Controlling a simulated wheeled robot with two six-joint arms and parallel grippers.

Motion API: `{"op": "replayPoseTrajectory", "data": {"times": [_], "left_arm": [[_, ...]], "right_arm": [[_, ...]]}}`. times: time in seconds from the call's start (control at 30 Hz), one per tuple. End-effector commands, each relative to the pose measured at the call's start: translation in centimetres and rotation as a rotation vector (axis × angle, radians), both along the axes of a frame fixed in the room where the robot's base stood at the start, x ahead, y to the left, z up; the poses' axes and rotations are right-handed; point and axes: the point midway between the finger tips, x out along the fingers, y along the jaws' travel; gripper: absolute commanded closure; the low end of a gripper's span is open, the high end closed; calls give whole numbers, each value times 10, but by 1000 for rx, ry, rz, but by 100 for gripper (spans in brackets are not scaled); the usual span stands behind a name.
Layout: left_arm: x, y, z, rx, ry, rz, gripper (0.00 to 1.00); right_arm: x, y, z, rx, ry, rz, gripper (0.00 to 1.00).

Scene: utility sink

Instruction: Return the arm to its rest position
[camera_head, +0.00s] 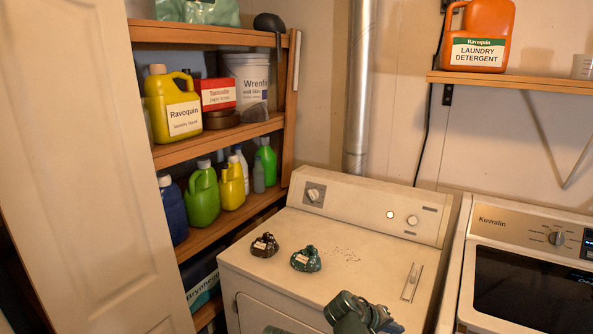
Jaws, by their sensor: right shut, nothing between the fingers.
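My right gripper (380,319) shows at the bottom edge, right of centre, in front of the white dryer (345,250). It is dark grey-green, shut and empty. The rest of my right arm is below the picture. My left gripper is not in view. Two small dark lumpy objects with pale labels stand on the dryer top: a brown one (265,245) and a green one (306,259). Both are beyond the gripper and apart from it.
Wooden shelves (215,138) with several bottles and tubs stand at left, beside a white door (95,160). A second machine (530,285) stands at right, below a wall shelf (520,80) with an orange detergent jug (480,35). The dryer's middle top is mostly clear.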

Motion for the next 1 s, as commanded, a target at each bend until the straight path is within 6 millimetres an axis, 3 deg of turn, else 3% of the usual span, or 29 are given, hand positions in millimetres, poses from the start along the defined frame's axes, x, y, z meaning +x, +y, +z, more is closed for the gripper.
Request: {"op": "replayPoseTrajectory", "data": {"times": [0.03,0.2,0.4,0.6,1.0], "left_arm": [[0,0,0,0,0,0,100],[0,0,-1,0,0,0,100],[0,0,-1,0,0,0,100],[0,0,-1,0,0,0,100],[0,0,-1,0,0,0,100]], "right_arm": [[-24,28,-18,98,47,14,100],[-86,111,-60,392,218,59,100],[-140,176,-77,607,372,112,100],[-158,198,-79,679,429,132,100],[-158,198,-79,681,429,132,100]]}}
